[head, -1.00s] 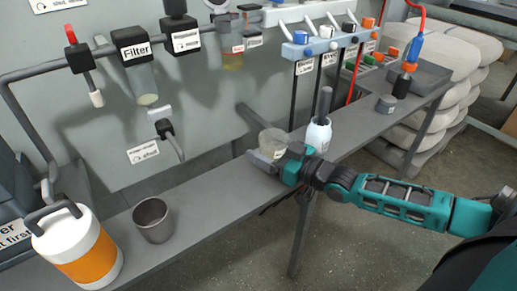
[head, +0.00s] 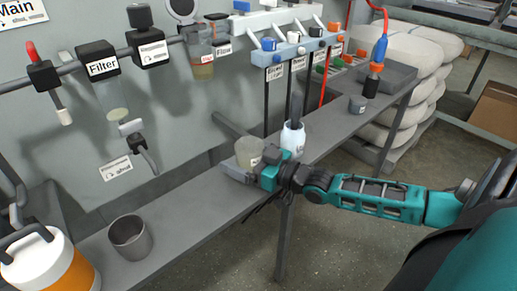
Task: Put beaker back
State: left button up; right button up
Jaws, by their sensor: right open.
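The beaker (head: 249,149) is a small, clear, yellowish cup with a pale label, at the shelf's middle. It looks upright, at the shelf surface. My right gripper (head: 239,173) is open, low at the beaker's near side. Its hand hides part of the beaker's base, and I cannot tell whether a finger touches it. My left gripper is not in view.
A metal cup (head: 130,238) and a white-orange jug (head: 50,265) stand to the left. A filter unit (head: 103,67) hangs above. The shelf between cup and beaker is clear.

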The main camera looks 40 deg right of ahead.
jog(key=p+v, duration=0.3)
jog(key=v, duration=0.9)
jog(key=shift+f, duration=0.1)
dwell(0.4)
